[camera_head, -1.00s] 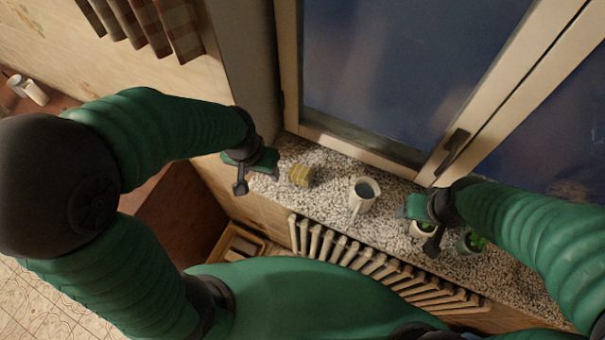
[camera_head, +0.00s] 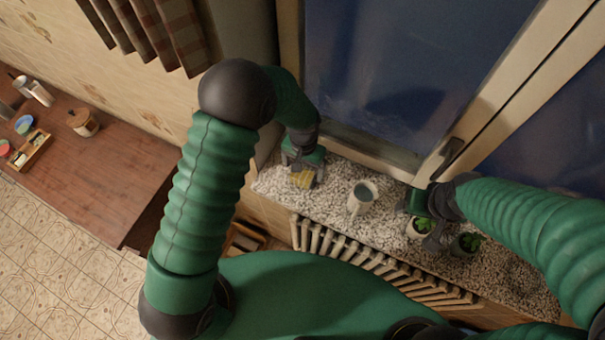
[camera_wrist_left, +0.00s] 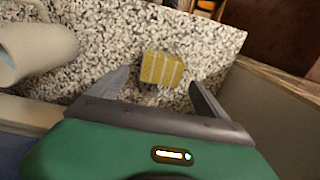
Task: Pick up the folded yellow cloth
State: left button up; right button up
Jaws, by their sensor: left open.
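The folded yellow cloth (camera_head: 302,179) lies on the speckled stone windowsill (camera_head: 335,178), partly hidden by my left gripper in the head view. My left gripper (camera_head: 303,178) is over it. In the left wrist view the cloth (camera_wrist_left: 161,69) shows as a small striped yellow block between the two open fingertips (camera_wrist_left: 158,78), with a gap on each side. The fingers do not touch it. My right gripper (camera_head: 425,215) is at the potted plants farther right on the sill; its fingers are too hidden to judge.
Small potted plants (camera_head: 467,243) are at the right. The window frame (camera_head: 375,149) runs behind the sill, a radiator (camera_head: 340,250) below its front edge. A wooden counter (camera_head: 80,170) with jars is at the left.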

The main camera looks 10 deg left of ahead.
aim_at(302, 174)
pick_arm(q)
jog(key=f, duration=0.1)
jog(key=f+p, duration=0.2)
jog(key=shift+s+a+f, duration=0.15)
jog(key=shift+s+f, duration=0.1)
jog(key=shift+f, duration=0.5)
jog(key=c, duration=1.6)
